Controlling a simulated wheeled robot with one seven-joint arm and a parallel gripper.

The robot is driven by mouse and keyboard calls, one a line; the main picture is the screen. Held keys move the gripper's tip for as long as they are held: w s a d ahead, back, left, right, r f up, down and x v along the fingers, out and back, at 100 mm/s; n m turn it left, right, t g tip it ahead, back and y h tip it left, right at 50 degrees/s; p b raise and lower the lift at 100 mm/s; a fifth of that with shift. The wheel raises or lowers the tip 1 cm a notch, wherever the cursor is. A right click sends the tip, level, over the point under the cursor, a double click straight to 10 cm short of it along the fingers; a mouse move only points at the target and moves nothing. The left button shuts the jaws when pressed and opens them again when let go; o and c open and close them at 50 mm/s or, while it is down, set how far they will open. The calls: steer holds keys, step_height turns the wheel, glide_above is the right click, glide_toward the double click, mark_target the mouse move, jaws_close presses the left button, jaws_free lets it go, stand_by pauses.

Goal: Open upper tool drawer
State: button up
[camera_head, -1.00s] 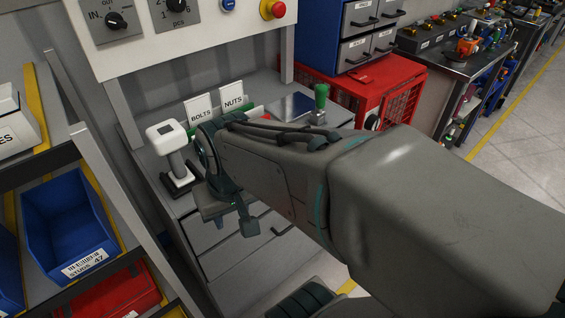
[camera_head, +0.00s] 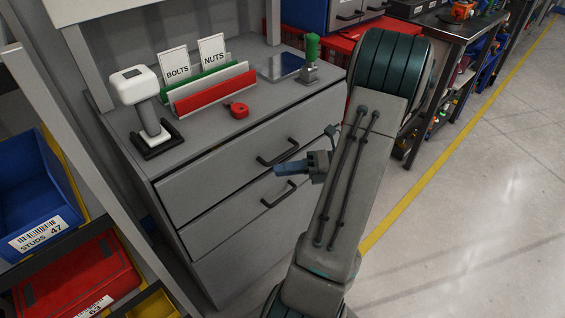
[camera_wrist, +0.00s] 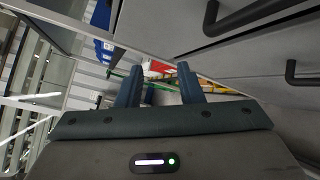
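The grey cabinet's upper drawer (camera_head: 225,172) looks closed, with its dark bar handle (camera_head: 278,153) on the front. A second drawer below it also looks closed, with a similar handle (camera_head: 280,195). My gripper (camera_head: 278,169) hangs in front of the drawers, its fingers pointing left, between the two handles in the picture. In the wrist view my gripper (camera_wrist: 159,72) has its two fingers apart with nothing between them. Two dark handles (camera_wrist: 240,18) lie to the right of the fingers there, neither between them. I cannot tell which handle is the upper one there.
On the cabinet top stand a white device (camera_head: 140,95), BOLTS and NUTS signs with red and green racks (camera_head: 212,90), a red tape measure (camera_head: 239,110) and a green-handled tool (camera_head: 312,50). A shelf with a blue bin (camera_head: 40,190) stands left. The floor to the right is clear.

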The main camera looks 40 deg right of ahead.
mark_target(284, 153)
steer(key=s+d+f+m+t+h+b, duration=0.1)
steer(key=s+d+f+m+t+h, duration=0.1)
steer(key=d+f+m+t, duration=0.25)
steer(key=s+d+f+m+t+h+b, duration=0.1)
steer(key=s+d+f+m+t+h, duration=0.1)
steer(key=d+m+t, duration=0.35)
steer(key=shift+m+g, duration=0.4)
steer(key=shift+g, duration=0.4)
steer(key=x, duration=0.4)
steer(key=d+b+x, duration=0.1)
steer(key=x, duration=0.3)
steer(key=b+x, duration=0.1)
steer(key=x, duration=0.3)
steer(key=shift+w+r, duration=0.2)
steer(key=shift+w, duration=0.4)
jaws_close()
